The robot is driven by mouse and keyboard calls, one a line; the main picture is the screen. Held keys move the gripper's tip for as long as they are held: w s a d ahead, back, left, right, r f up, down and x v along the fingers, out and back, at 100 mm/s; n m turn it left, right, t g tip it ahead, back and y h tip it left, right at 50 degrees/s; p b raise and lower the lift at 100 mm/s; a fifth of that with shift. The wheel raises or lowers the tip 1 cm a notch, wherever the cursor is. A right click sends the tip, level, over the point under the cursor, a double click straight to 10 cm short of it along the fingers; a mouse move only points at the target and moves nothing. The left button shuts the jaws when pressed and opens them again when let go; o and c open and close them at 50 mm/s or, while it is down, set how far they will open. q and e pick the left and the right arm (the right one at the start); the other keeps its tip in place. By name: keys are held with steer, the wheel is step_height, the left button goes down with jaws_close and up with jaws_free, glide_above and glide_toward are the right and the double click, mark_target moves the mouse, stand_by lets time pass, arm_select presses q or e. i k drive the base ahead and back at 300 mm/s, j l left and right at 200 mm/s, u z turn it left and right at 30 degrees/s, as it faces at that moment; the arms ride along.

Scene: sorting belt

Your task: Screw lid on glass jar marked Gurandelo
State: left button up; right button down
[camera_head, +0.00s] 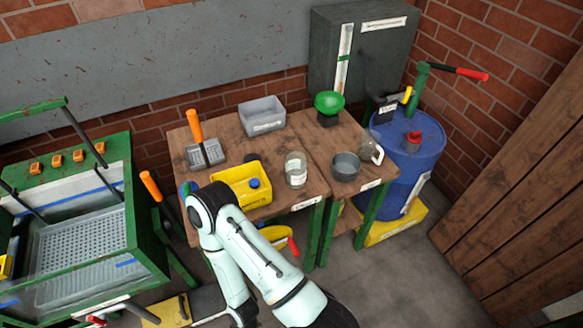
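A clear glass jar (296,172) with a pale label stands upright on the wooden table, right of the yellow bin; the label is too small to read. Its top shows no lid that I can make out. A small round blue piece (254,183), possibly a lid, lies in the yellow bin (228,178). Another clear glass vessel (371,152) stands near the table's right edge. One of my pale arms reaches up from the bottom, its joint in front of the table's front left. Neither gripper can be seen.
The wooden table (325,140) also holds a grey bin (262,115), an orange-handled tool (203,148), a green funnel-like object (329,102) and a grey round pot (346,166). A blue barrel (412,150) stands right, a green-framed machine (80,220) left. Floor at lower right is clear.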

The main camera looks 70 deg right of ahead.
mark_target(296, 170)
steer(key=z, duration=2.5)
